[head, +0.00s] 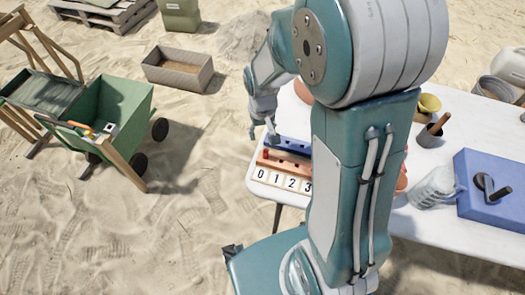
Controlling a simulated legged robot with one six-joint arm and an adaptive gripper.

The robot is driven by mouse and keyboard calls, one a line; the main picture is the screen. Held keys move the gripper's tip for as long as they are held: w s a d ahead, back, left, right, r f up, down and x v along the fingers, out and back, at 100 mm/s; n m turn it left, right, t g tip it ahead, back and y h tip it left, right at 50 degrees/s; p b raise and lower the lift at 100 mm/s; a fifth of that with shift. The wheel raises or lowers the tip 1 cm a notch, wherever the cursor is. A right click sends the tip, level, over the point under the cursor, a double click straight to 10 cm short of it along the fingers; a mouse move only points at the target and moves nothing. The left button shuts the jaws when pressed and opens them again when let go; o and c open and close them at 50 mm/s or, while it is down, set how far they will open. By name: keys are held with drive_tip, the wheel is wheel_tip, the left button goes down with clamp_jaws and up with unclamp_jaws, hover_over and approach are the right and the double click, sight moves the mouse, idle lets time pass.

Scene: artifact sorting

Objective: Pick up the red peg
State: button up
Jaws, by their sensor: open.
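The red peg (265,154) is a small upright shape at the left end of a wooden rack (290,165), above the number 0 on a strip (277,181) reading 0, 1, 2, 3. My gripper (271,126) is above and slightly right of the peg in the picture, pointing down near the blue block (291,144) behind the rack. It is open and looks empty; the fingers are small and partly blurred. It appears apart from the peg. My arm hides the rack's right end and the middle of the table.
A green cart (120,105) and a box (178,70) stand on sand.

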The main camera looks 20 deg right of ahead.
sight(265, 150)
drive_tip(key=f, duration=0.3)
drive_tip(key=shift+s+d+f, duration=0.1)
drive_tip(key=shift+d+f, duration=0.25)
drive_tip(key=shift+d, duration=0.05)
drive_tip(key=f, duration=0.4)
drive_tip(key=shift+s+a+f, duration=0.1)
drive_tip(key=shift+s+a, duration=0.05)
drive_tip(key=shift+s, duration=0.2)
drive_tip(key=shift+f, duration=0.6)
drive_tip(key=c, duration=0.8)
drive_tip(key=shift+c, duration=0.2)
